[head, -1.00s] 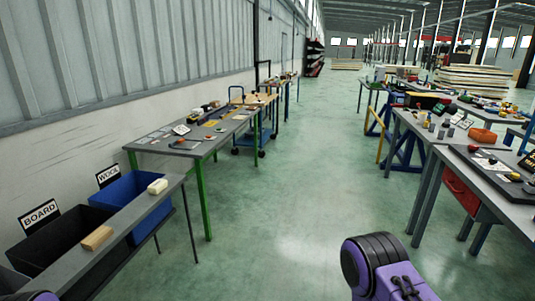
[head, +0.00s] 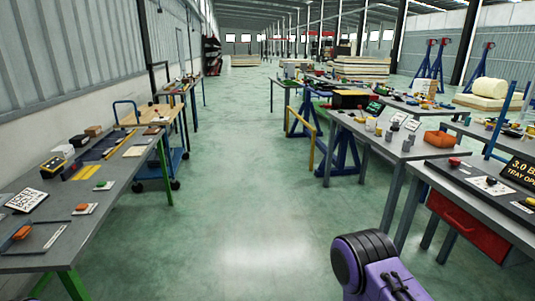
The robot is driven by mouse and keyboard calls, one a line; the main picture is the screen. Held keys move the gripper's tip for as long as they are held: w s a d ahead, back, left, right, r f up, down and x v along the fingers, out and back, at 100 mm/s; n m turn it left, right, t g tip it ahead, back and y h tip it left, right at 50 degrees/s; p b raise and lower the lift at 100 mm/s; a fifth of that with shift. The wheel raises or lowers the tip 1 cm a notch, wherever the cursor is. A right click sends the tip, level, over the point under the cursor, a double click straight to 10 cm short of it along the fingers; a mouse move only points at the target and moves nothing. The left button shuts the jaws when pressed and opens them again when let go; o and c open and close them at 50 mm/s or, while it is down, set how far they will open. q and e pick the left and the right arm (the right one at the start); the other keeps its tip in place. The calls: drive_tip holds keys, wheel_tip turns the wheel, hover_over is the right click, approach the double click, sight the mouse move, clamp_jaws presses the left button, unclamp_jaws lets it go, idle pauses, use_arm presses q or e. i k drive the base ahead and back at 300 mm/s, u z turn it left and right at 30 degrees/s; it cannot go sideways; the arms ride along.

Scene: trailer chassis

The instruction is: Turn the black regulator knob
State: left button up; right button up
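A small dark knob on a white plate (head: 491,182) sits on the grey table (head: 440,172) at the right, beside a black sign (head: 521,172) reading "3.0 B" and "TRAY OP", cut off by the picture edge. It may be the black regulator knob, but it is too small to tell. A red-topped button (head: 454,162) stands to its left on the same table. Neither of my grippers is in view. Only a purple and black link of my arm shows at the bottom, right of centre, well apart from the table.
A wide green aisle (head: 245,190) is clear ahead. A long grey table with green legs (head: 120,183) lines the left side. A blue cart (head: 160,160) stands beyond it. A red drawer (head: 466,224) hangs under the right table. An orange bin (head: 443,139) stands on the table behind.

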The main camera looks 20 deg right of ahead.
sight(490, 181)
drive_tip(key=z, duration=0.7)
drive_tip(key=i, duration=1.05)
drive_tip(key=z, duration=1.05)
